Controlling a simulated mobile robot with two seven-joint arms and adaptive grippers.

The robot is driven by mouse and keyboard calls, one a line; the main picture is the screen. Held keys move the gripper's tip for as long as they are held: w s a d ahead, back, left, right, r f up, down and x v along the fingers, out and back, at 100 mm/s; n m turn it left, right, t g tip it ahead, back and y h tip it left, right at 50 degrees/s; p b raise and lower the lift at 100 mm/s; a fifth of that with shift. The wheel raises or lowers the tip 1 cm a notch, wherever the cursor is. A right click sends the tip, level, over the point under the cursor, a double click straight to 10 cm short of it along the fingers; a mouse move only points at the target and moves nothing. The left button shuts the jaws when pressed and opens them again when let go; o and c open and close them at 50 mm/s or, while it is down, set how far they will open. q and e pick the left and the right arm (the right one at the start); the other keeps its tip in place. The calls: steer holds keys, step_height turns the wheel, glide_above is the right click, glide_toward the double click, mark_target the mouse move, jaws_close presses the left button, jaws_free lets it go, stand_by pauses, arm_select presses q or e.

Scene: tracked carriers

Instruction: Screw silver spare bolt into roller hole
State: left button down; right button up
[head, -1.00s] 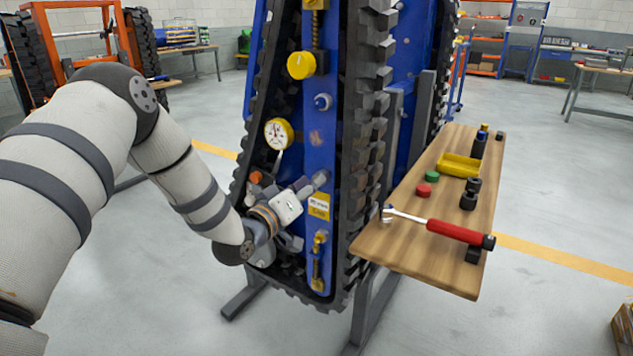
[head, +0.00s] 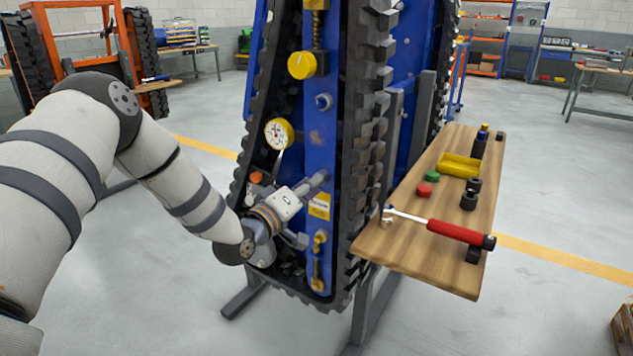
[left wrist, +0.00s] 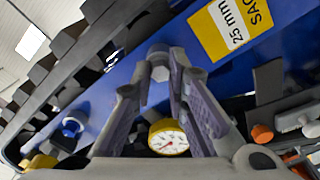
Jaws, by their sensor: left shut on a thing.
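A silver bolt (head: 317,181) stands at the face of the blue carrier frame (head: 318,150), just above the yellow sag label (head: 319,206). My left gripper (head: 303,190) reaches it from the lower left and is shut on it. In the left wrist view the bolt (left wrist: 159,62) sits between the two fingertips (left wrist: 155,80), against the blue frame. How deep it sits, and the hole behind it, are hidden. My right gripper is not in view.
A yellow knob (head: 302,65), a ringed fitting (head: 323,102) and a dial gauge (head: 279,133) sit above the gripper. Brass fittings (head: 319,245) are below. Black track (head: 362,150) flanks the frame. A wooden shelf (head: 400,252) at right holds a red-handled wrench (head: 440,226) and small parts.

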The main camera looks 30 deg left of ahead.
arm_select(q)
steer(key=shift+m, duration=9)
steer(key=shift+m, duration=0.5)
steer(key=c, duration=1.5)
jaws_free()
steer(key=shift+a, duration=0.1)
steer(key=shift+s, duration=0.1)
